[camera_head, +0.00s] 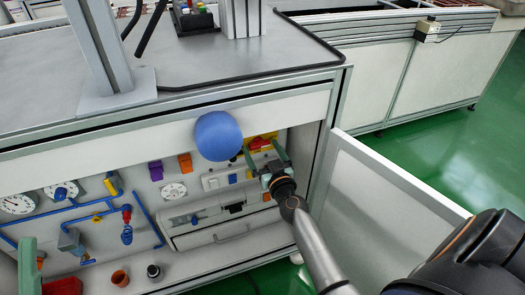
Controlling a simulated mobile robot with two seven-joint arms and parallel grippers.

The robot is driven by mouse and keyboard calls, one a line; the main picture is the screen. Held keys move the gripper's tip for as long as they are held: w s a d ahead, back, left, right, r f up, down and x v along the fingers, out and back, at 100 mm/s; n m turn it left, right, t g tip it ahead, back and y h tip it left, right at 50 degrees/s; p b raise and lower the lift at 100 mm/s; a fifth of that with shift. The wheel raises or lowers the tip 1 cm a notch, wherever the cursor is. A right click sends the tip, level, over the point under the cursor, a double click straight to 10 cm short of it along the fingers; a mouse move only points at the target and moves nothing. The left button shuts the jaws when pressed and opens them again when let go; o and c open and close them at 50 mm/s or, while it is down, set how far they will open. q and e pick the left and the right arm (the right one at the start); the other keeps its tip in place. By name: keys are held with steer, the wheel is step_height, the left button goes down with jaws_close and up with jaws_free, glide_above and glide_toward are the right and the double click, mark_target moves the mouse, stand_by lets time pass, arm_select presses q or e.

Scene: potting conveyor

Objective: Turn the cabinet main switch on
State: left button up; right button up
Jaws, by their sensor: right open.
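The cabinet's main switch (262,143) is a red handle on a yellow plate, inside the open cabinet at the upper right. My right gripper (265,157) is open just in front of and below it, with its green fingers spread. The fingers hide part of the switch. I cannot tell whether they touch it, or the exact angle of its handle. A green part at the lower left edge looks like a finger of my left gripper (28,266). Its jaws are not clear.
A blue ball (218,136) appears in front of the cabinet's top edge, left of the switch. The white cabinet door (375,215) stands open at the right. Gauges, blue pipes (147,217) and valves fill the left interior. A grey drawer unit (215,235) is below the switch.

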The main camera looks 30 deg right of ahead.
steer(key=c, duration=1.2)
steer(key=m, duration=0.4)
steer(key=shift+m, duration=0.3)
steer(key=m+p, duration=0.1)
steer(key=m, duration=0.3)
steer(key=shift+m, duration=0.3)
steer(key=m, duration=0.4)
steer(key=shift+m, duration=2.4)
